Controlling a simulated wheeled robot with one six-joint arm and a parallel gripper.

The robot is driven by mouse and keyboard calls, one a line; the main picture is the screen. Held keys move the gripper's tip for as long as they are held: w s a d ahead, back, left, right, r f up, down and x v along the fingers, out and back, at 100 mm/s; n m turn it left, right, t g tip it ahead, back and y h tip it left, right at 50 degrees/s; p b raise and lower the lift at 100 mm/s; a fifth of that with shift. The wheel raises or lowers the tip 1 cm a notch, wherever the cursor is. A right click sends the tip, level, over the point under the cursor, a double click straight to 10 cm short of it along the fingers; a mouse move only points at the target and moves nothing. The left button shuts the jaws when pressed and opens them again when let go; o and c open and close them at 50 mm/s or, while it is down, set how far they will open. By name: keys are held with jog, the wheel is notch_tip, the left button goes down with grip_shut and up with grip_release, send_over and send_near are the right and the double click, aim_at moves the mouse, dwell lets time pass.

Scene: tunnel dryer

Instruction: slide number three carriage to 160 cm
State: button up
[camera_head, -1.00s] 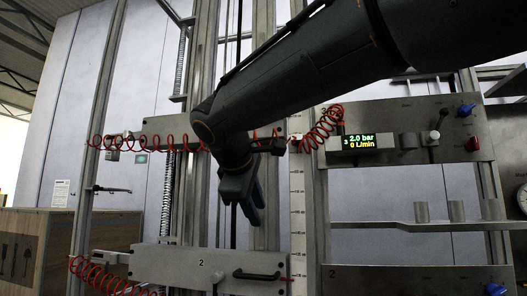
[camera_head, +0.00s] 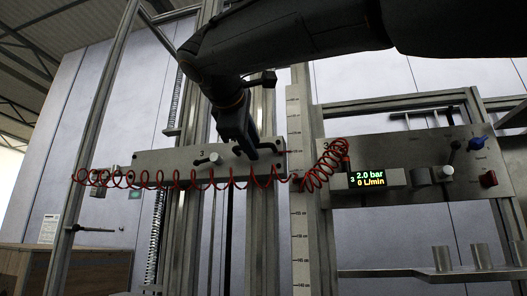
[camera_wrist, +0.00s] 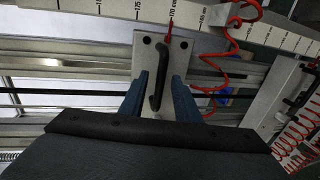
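The number three carriage (camera_head: 165,160) is a grey plate marked 3, with a small lever and a black handle at its right end. In the wrist view its plate (camera_wrist: 143,50) carries the black handle (camera_wrist: 156,88), and a red pointer (camera_wrist: 170,30) sits by the scale near what looks like the 170 cm mark. The upright scale (camera_head: 298,225) stands right of the carriage in the head view. My gripper (camera_head: 250,150) is at the handle. In the wrist view its blue fingers (camera_wrist: 159,95) are apart, one on each side of the handle, with gaps visible.
A coiled red hose (camera_head: 240,183) runs across the carriage front to a control panel (camera_head: 405,155) with a display reading 2.0 bar, 0 L/min. Metal cups (camera_head: 442,258) stand on a shelf at lower right. A wooden crate (camera_head: 30,272) is at lower left.

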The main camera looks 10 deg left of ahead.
jog(key=shift+w+d+f, duration=0.1)
jog(key=shift+w+f, duration=0.1)
jog(key=shift+w, duration=0.5)
grip_shut()
notch_tip(320, 180, down, 11)
jog(key=b, duration=0.8)
grip_release()
jog(key=shift+r, duration=0.2)
